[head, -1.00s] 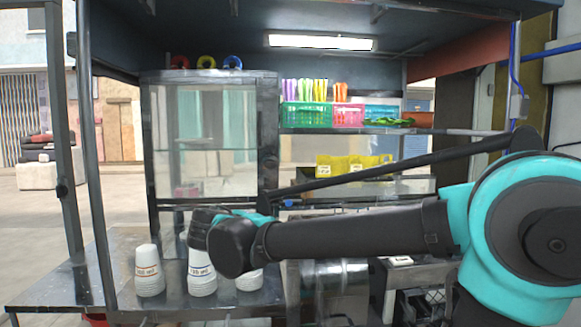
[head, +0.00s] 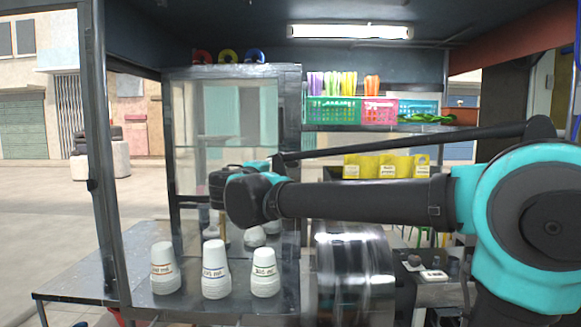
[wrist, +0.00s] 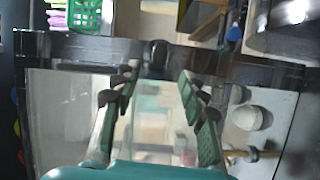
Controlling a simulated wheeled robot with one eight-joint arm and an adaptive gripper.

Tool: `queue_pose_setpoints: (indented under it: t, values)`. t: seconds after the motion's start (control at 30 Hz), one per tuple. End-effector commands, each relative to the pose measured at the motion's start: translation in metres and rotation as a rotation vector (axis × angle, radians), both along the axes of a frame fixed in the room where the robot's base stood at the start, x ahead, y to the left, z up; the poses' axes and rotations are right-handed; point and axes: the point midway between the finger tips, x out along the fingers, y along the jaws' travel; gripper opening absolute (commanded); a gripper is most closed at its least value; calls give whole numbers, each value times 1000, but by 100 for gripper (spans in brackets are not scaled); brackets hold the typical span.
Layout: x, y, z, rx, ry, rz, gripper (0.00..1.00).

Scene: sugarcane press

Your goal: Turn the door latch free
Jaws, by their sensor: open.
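The glass-panelled cabinet door (head: 228,120) with a dark metal frame stands left of centre in the head view. In the wrist view, which is turned sideways, its pane (wrist: 60,115) lies below a dark frame bar (wrist: 95,50). A small dark rounded knob (wrist: 157,57), apparently the latch, sits on that bar. My gripper (wrist: 157,78) is open and empty. Its two fingers spread either side of the knob's line, with the tips just short of it; contact cannot be told. In the head view my gripper (head: 228,188) is before the lower door, and the knob does not show.
Paper cup stacks (head: 214,270) stand on the metal counter (head: 185,300) below my gripper. A shiny metal drum (head: 352,275) is under my arm. Coloured baskets (head: 332,110) sit on the shelf at right. A frame post (head: 107,170) stands at left.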

Motion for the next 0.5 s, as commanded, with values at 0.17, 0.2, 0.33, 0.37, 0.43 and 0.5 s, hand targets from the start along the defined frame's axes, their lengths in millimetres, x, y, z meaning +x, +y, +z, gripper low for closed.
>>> queue_pose_setpoints:
  t: [0.17, 0.2, 0.33, 0.37, 0.43, 0.5]
  values:
    - [34, -16, 0, 0, 0, -5, 42]
    - [41, -18, 0, 0, 0, -4, 42]
    - [59, -26, 0, 0, 0, -4, 42]
    - [63, -27, 0, 0, 0, -4, 42]
    - [69, -29, 0, 0, 0, -2, 42]
    - [74, -31, 0, 0, 0, -2, 42]
